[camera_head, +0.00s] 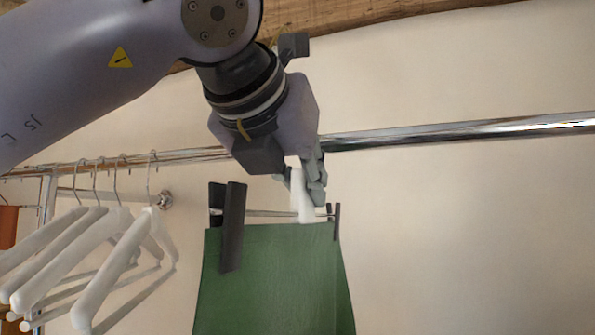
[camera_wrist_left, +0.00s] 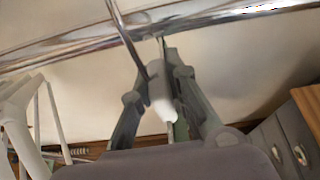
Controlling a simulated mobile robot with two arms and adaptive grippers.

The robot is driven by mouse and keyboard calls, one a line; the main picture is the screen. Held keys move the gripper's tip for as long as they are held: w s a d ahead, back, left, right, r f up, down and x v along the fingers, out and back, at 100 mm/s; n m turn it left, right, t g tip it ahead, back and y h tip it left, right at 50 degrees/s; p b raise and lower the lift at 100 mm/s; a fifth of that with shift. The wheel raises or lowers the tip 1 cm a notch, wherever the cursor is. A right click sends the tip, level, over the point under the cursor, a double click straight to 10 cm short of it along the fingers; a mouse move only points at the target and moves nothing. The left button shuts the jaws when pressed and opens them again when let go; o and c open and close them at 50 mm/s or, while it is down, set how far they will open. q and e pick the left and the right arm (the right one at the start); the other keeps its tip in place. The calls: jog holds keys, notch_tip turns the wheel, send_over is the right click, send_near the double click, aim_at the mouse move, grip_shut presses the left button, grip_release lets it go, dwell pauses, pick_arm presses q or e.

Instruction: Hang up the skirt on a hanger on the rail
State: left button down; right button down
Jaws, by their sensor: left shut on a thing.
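The green skirt (camera_head: 268,282) hangs upright by dark clips (camera_head: 232,228) from a hanger with a white middle part (camera_head: 303,202). My left gripper (camera_head: 308,182) is shut on that white part, just below the rail (camera_head: 455,132). In the left wrist view the fingers (camera_wrist_left: 166,72) close around the white hanger part (camera_wrist_left: 161,98). A thin metal hook (camera_wrist_left: 125,32) rises from there and crosses the rail (camera_wrist_left: 75,53) in the picture. I cannot tell whether the hook rests on the rail. My right gripper is not in view.
Several empty white hangers (camera_head: 118,262) hang at the left of the rail. The rail is clear to the right of my arm. A wooden beam (camera_head: 400,14) runs along the top. A grey drawer unit (camera_wrist_left: 277,146) shows at the right in the left wrist view.

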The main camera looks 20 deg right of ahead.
aim_at(311, 218)
pick_arm(q)
jog(key=shift+w+d+r+p, duration=0.15)
jog(key=shift+w+d+p, duration=0.35)
jog(key=shift+w+d, duration=0.35)
notch_tip(311, 218, down, 4)
jog(key=b, duration=0.4)
jog(key=shift+w+a, duration=0.15)
jog(key=shift+f+b, duration=0.25)
jog(key=shift+b, duration=0.2)
jog(key=c, duration=1.5)
grip_release()
jog(key=v, duration=1.2)
